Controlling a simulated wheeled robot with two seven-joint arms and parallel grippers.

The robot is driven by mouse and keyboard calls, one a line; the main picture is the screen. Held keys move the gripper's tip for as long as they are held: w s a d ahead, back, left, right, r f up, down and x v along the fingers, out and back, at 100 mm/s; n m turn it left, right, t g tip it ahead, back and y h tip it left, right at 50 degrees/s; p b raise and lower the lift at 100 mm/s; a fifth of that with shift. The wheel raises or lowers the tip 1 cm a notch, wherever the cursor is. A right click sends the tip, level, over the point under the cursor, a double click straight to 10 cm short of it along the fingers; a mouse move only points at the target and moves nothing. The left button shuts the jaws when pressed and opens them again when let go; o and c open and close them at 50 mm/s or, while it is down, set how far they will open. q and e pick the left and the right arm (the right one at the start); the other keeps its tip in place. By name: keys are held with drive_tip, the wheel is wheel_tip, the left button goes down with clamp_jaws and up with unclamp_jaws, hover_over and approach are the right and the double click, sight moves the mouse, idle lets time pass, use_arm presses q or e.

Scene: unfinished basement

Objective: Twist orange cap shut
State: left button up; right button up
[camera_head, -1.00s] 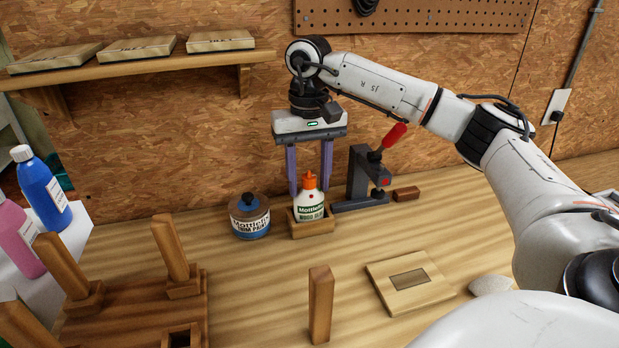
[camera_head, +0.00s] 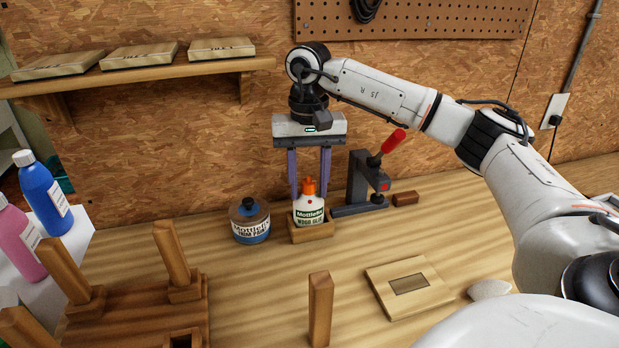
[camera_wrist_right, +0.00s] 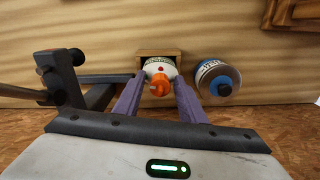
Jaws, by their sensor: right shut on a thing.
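The white glue bottle (camera_head: 309,214) stands upright in a small wooden holder (camera_head: 312,236) on the bench, with its orange cap (camera_head: 309,187) on top. My right gripper (camera_head: 309,194) comes down from above, one purple finger on each side of the bottle. It is shut on the bottle's upper part, with the cap between the fingers. In the right wrist view, the orange cap (camera_wrist_right: 157,86) lies midway between the fingers (camera_wrist_right: 158,80), with a gap on both sides. Whether the cap is fully seated cannot be told. My left gripper is not in view.
A blue-labelled paint jar (camera_head: 249,221) stands just left of the bottle. A grey clamp with a red handle (camera_head: 363,184) stands close on the right, by a small wood block (camera_head: 405,198). A wooden peg rack (camera_head: 140,318) fills the front left.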

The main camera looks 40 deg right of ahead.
drive_tip(key=shift+m+p, duration=0.35)
drive_tip(key=shift+m, duration=0.85)
drive_tip(key=shift+f+m, duration=0.2)
drive_tip(key=shift+m, duration=0.3)
drive_tip(key=shift+c, duration=0.2)
drive_tip(key=shift+s, duration=0.1)
drive_tip(key=shift+o, duration=0.2)
drive_tip(key=m+p, duration=0.1)
drive_tip(key=m, duration=0.1)
drive_tip(key=shift+r+m, duration=0.1)
drive_tip(key=shift+m, duration=0.2)
drive_tip(key=shift+a+m+p, duration=0.1)
drive_tip(key=shift+m+p, duration=0.25)
drive_tip(key=shift+m, duration=0.95)
drive_tip(key=shift+c, duration=0.3)
